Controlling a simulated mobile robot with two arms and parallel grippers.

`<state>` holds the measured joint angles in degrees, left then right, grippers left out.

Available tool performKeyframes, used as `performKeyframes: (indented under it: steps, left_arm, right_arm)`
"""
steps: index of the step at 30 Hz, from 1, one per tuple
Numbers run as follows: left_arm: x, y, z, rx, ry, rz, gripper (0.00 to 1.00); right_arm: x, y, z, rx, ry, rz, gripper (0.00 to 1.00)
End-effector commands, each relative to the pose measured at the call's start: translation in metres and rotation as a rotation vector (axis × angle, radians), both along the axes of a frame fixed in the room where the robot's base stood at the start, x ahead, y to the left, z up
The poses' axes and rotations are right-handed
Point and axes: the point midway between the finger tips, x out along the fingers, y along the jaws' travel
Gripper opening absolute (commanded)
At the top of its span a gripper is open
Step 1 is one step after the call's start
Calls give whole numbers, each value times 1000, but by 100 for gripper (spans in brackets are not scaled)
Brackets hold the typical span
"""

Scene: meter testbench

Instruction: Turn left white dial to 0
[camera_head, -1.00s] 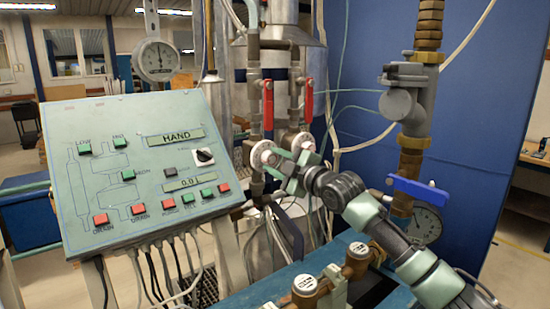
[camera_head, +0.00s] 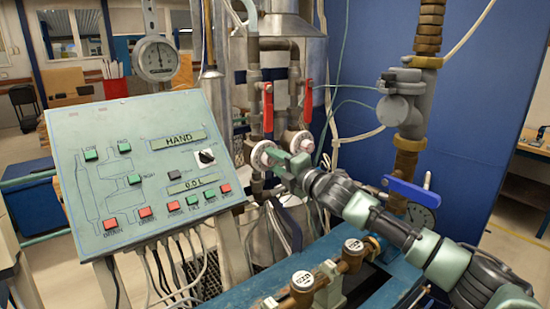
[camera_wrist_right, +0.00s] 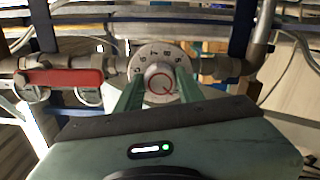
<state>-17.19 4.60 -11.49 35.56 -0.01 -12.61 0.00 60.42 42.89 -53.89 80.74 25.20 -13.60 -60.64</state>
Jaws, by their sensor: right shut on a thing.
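The left white dial (camera_head: 262,155) sits on the pipework right of the sloped control panel, below a red lever. In the right wrist view it is a round white numbered dial (camera_wrist_right: 154,62) with a red mark on its hub. My right gripper (camera_head: 283,160) reaches it from the right. Its two green fingers (camera_wrist_right: 155,86) stand on both sides of the hub and are shut on it. The numbers are too small to read surely. My left gripper is not in view.
The control panel (camera_head: 150,165) stands close on the left. Red levers (camera_head: 268,107) hang above the dials. Brass meters (camera_head: 302,283) lie on the blue bench in front.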

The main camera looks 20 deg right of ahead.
Motion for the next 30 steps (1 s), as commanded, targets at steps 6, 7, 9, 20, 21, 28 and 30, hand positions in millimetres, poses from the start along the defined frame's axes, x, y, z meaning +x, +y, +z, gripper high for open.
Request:
performKeyframes:
  steps: [6,7,9,20,21,28,30]
  left_arm:
    - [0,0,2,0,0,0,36]
    - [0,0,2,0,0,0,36]
    - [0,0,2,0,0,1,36]
    - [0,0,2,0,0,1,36]
    - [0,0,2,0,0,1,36]
    - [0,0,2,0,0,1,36]
    - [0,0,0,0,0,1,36]
  right_arm:
    - [0,0,-3,-22,-3,0,0]
    - [0,0,-3,-23,-3,0,0]
    - [0,0,-3,-24,-3,0,0]
    - [0,0,-3,-23,-4,0,59]
    - [0,0,-2,-23,-5,0,59]
    - [-1,0,-1,-21,-6,0,59]
    - [-3,-2,-2,-21,-6,0,59]
